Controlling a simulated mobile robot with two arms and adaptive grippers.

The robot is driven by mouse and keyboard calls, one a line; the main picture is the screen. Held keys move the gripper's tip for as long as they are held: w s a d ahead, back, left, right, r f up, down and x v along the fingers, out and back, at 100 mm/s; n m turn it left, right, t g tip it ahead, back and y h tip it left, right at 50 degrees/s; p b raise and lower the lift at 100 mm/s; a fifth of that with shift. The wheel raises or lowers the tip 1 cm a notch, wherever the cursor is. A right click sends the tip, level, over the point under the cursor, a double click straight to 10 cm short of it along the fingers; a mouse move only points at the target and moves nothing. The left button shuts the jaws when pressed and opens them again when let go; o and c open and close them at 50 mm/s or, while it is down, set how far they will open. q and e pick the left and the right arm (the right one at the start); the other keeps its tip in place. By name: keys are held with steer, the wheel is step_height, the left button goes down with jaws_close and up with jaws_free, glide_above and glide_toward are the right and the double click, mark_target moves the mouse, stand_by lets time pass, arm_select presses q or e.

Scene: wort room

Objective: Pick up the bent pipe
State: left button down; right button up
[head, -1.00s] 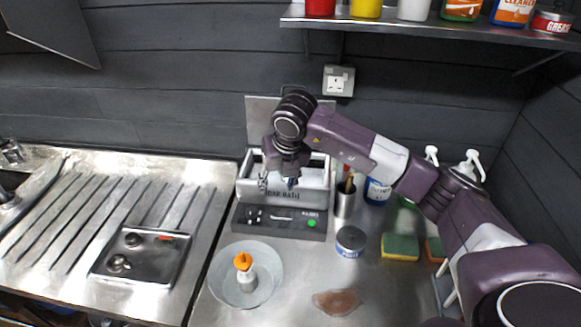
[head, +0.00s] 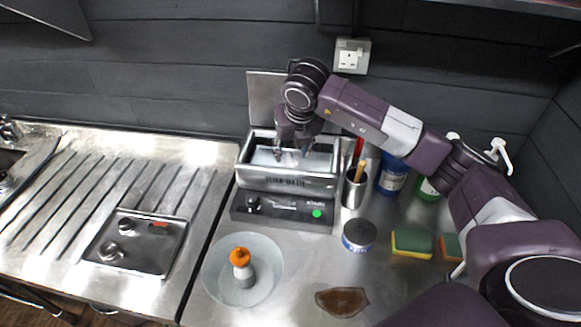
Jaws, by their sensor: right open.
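I cannot make out a bent pipe clearly in this view. My right gripper (head: 292,154) is open, pointing down over the opening of the grey bath (head: 287,183). Its fingertips are small and dark against the pale inside, and I cannot tell whether they touch anything there. The bath's front wall and my gripper hide part of its inside. A metal tray (head: 137,262) at the left holds small metal fittings (head: 109,250) and a small red piece (head: 159,226). My left gripper is not in view.
Right of the bath stand a metal cup (head: 354,190) with tools and a blue bottle (head: 392,175). In front are a round tin (head: 359,235), sponges (head: 411,243), a brown piece (head: 342,301), and a round dish (head: 214,284) with an orange-capped bottle (head: 242,268).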

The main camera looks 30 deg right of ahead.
mark_target(291, 162)
steer(key=p+x, duration=0.3)
steer(key=x, duration=0.3)
steer(key=shift+d+f, duration=0.1)
steer(key=shift+d, duration=0.05)
steer(key=shift+w+f, duration=0.2)
steer(key=shift+f, duration=0.35)
steer(key=shift+c, duration=0.8)
jaws_close()
